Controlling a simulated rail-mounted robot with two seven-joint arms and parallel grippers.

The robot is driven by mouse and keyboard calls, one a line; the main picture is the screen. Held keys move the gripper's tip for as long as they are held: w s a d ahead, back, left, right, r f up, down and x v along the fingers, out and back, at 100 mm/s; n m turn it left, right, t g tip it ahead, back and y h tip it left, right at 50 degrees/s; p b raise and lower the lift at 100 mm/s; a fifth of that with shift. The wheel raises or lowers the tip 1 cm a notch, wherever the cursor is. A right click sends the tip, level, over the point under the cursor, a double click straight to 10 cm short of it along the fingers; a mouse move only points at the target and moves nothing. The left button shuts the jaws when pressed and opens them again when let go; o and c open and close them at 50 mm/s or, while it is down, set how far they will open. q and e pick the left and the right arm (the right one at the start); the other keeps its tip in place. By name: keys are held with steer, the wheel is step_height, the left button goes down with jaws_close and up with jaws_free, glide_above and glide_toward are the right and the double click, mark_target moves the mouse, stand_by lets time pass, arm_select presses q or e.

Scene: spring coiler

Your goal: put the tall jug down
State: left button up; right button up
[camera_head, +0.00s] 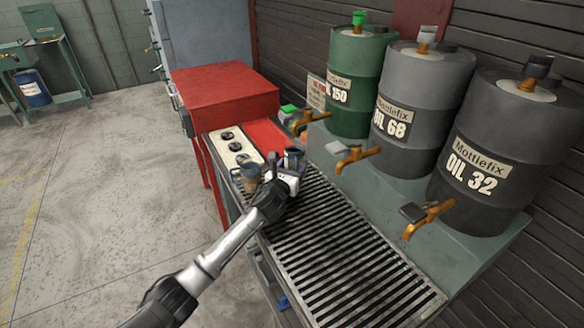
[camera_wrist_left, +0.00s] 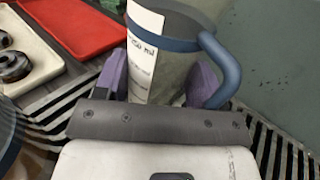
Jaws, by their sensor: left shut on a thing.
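My right gripper is not in view.
A brownish vessel (camera_head: 250,178) stands close left of the gripper. Beyond are a white tray (camera_head: 234,148) with dark round parts and a red tray (camera_head: 268,138). Oil drums (camera_head: 480,150) with orange taps (camera_head: 428,217) line the right. The grate's near part is clear.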

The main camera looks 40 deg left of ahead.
arm_select(q)
steer(key=shift+f, duration=0.1)
steer(key=o, duration=1.1)
steer(key=shift+s, duration=0.1)
steer(key=p+v, duration=0.3)
steer(key=v, duration=0.9)
steer(key=shift+p, duration=0.35)
